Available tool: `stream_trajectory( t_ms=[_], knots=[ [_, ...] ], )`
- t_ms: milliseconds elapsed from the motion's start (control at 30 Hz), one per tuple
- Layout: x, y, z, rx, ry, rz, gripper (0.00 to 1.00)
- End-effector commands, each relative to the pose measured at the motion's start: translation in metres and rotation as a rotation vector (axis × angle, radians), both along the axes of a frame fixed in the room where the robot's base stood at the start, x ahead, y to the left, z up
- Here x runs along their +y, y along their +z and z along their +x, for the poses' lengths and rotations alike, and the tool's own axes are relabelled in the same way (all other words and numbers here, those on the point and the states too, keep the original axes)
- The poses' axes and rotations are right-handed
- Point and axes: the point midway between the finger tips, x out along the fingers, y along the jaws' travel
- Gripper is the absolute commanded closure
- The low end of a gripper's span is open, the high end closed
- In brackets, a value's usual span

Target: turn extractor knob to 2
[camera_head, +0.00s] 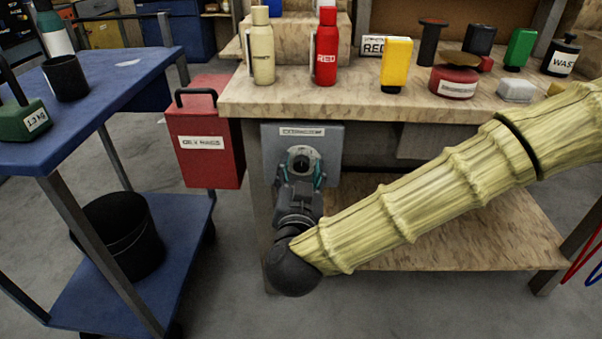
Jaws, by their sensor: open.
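The extractor panel (330,150) is a grey plate labelled "EXTRACTOR" on the front of the workbench, below its top. The round knob (300,160) sits in the middle of the panel. My gripper (301,172) is open in front of the panel, with its teal-edged fingers on either side of the knob. I cannot tell whether the fingers touch it. The gripper and wrist hide the lower part of the panel, and the knob's pointer and number marks cannot be read.
A red "OILY RAGS" bin (205,150) hangs just left of the panel. A blue cart (105,100) with a black bucket (118,240) stands at the left. The workbench top (300,100) bears bottles, a red tin (455,82) and other items. Its lower shelf (450,230) is bare.

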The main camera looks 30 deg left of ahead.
Motion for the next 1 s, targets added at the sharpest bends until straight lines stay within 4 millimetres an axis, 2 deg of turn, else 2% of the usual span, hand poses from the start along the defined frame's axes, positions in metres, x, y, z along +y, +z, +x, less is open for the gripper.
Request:
stream_trajectory(
  t_ms=[200,467,767,1000],
  knots=[
    [0.0000,0.0001,0.0001,0.000,0.000,0.000,0.49],
    [-0.0001,0.0000,0.0001,0.000,0.000,0.000,0.95],
    [-0.0002,0.0010,0.0001,0.012,-0.001,0.019,0.95],
    [-0.0006,0.0026,0.0005,0.073,-0.002,0.117,0.95]
  ],
)
